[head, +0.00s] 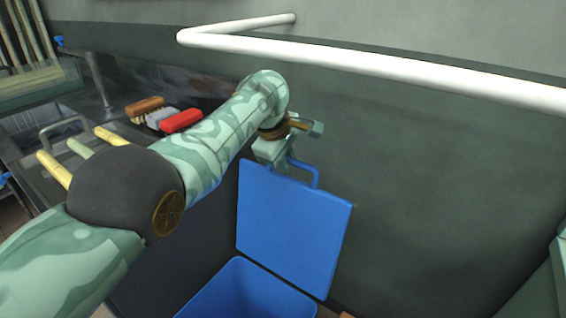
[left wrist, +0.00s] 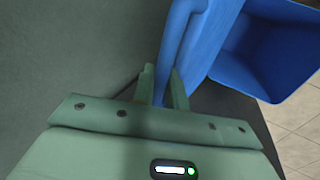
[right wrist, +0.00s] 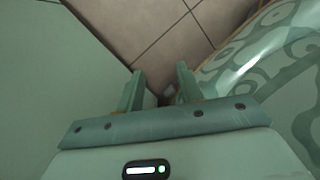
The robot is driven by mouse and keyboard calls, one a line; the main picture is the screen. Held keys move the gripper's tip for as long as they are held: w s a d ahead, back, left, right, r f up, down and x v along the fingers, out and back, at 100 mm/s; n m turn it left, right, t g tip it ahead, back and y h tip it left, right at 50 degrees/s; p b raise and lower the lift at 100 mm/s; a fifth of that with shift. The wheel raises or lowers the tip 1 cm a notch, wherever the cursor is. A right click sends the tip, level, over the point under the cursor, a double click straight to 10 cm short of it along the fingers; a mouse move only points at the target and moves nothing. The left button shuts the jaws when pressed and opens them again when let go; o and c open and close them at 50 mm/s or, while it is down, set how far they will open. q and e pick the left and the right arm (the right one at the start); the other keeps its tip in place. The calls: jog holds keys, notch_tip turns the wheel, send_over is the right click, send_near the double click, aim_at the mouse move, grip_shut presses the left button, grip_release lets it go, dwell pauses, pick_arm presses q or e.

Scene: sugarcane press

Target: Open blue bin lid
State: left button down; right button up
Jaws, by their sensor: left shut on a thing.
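The blue bin lid (head: 290,225) stands raised, near upright, behind the open mouth of the blue bin (head: 247,287). Its blue handle (head: 314,175) is at the lid's top edge. My left gripper (head: 280,158) is shut on that handle, which in the left wrist view (left wrist: 174,45) passes between the two fingers. The bin's hollow inside also shows in the left wrist view (left wrist: 265,52). My right gripper (right wrist: 160,82) is open and empty above the tiled floor, away from the bin; its fingers are not in the head view.
A dark green wall (head: 430,190) stands behind the lid, with a white pipe (head: 400,70) along it. To the left is a metal counter with a red brush (head: 181,121), a brown brush (head: 145,105), a tap (head: 97,75) and yellowish cane pieces (head: 54,168).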

pick_arm(q)
jog(key=shift+a+f, duration=0.1)
jog(key=c, duration=1.5)
grip_release()
